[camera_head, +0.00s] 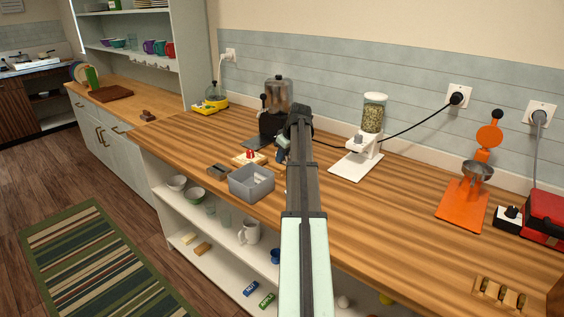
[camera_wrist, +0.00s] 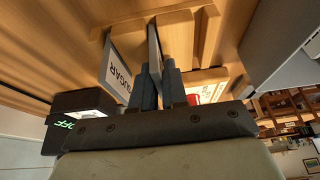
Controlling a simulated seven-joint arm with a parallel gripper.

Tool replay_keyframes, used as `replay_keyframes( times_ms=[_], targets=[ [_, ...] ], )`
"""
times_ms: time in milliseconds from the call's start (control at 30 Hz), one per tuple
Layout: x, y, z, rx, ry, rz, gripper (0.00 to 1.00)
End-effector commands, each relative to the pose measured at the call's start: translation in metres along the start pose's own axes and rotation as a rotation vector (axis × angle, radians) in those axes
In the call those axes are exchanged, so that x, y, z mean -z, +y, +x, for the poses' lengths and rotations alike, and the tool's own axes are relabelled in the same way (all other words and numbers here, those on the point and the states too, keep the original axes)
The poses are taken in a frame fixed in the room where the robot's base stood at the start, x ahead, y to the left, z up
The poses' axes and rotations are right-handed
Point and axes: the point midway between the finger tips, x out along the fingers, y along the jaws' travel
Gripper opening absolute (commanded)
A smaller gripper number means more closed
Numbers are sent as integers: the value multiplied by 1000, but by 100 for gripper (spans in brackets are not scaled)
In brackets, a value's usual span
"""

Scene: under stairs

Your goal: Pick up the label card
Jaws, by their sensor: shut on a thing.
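In the wrist view, my gripper (camera_wrist: 159,72) is shut on a label card (camera_wrist: 153,44), seen nearly edge-on between the two fingers. Its printed face cannot be read. The card's far edge is at a wooden holder (camera_wrist: 178,22); I cannot tell whether it is still in the slot. A second card marked SUGAR (camera_wrist: 118,70) stands just left of the fingers. In the head view, my gripper (camera_head: 281,156) is low over the counter, and my arm hides the card.
A grey bin (camera_head: 251,184) stands at the counter's front edge, beside a wooden piece with a red-and-white item (camera_head: 250,155). A black grinder (camera_head: 268,127) is close behind my gripper. A dispenser (camera_head: 370,125) stands to the right. The counter's middle right is clear.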

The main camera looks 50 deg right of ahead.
Motion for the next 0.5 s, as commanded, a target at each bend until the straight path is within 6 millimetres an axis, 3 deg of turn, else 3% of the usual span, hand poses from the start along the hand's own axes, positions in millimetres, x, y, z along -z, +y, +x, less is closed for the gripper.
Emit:
replay_keyframes(
  times_ms=[500],
  targets=[
    [2,0,-4,0,1,0,0]
  ],
)
